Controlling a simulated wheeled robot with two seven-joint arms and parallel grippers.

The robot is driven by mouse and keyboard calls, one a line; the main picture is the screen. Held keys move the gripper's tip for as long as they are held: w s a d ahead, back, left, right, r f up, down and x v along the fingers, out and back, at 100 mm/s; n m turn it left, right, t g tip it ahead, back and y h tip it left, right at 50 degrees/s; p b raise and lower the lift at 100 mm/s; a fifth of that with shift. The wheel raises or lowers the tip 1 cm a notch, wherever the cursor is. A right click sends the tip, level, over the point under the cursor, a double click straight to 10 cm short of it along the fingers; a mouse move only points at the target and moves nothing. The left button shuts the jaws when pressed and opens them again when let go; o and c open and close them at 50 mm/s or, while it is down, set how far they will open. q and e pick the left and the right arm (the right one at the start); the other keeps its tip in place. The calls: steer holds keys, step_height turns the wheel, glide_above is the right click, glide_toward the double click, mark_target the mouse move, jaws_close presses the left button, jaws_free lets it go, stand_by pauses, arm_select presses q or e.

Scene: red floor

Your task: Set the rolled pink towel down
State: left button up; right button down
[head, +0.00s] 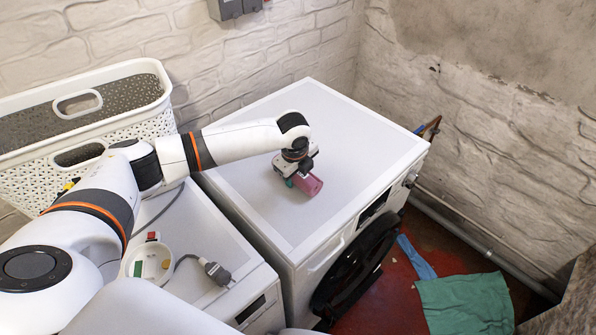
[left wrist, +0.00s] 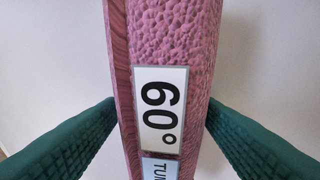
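The rolled pink towel (head: 309,185) is at my left gripper (head: 293,181), low over the top of the right-hand white machine (head: 350,125). I cannot tell if it touches that top. In the left wrist view the pink towel (left wrist: 165,35) carries a label reading "60°" and a second, partly cut-off label. The green fingers of my left gripper (left wrist: 160,100) press against its two sides, so the gripper is shut on it. My right gripper is not in view.
The right machine's top is otherwise clear.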

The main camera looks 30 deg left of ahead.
mark_target(295, 182)
arm_select(q)
steer(key=v, duration=1.2)
steer(key=shift+b, duration=0.4)
